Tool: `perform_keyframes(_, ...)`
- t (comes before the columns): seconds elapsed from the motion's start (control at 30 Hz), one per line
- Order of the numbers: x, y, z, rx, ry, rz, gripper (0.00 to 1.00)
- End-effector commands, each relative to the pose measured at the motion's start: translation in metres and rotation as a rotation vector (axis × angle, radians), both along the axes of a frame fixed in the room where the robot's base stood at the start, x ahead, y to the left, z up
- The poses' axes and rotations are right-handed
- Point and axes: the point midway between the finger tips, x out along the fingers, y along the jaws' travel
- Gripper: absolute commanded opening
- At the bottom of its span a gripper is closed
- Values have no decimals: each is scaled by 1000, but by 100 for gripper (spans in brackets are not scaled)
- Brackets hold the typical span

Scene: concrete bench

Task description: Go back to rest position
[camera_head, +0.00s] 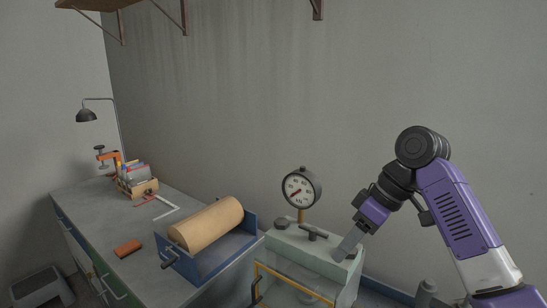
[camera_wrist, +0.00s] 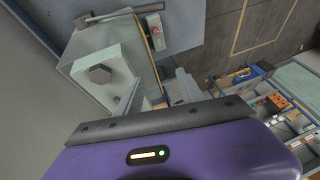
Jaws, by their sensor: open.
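My purple and black arm reaches in from the right in the head view. My gripper (camera_head: 348,244) points down and left at the right end of the top of a pale green machine (camera_head: 311,251). I cannot tell whether it touches the machine. In the wrist view the two grey fingers of my gripper (camera_wrist: 157,95) stand apart, and I see nothing held between them. A dark hexagonal knob (camera_wrist: 100,74) on a pale block lies just left of the fingers. A red button (camera_wrist: 155,31) on a small grey box is beyond them.
A round dial gauge (camera_head: 301,189) and a dark T-handle (camera_head: 312,233) stand on the machine. A tan roller (camera_head: 206,223) in a blue frame sits to the left on the grey bench (camera_head: 84,204).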

Motion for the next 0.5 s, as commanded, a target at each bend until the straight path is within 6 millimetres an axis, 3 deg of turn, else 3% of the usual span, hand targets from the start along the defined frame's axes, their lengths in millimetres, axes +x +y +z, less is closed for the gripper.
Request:
perform_keyframes(0.27, 31, 8, 13, 43, -114, -88, 45)
perform_keyframes(0.5, 69, 15, 42, 107, -302, -195, 45)
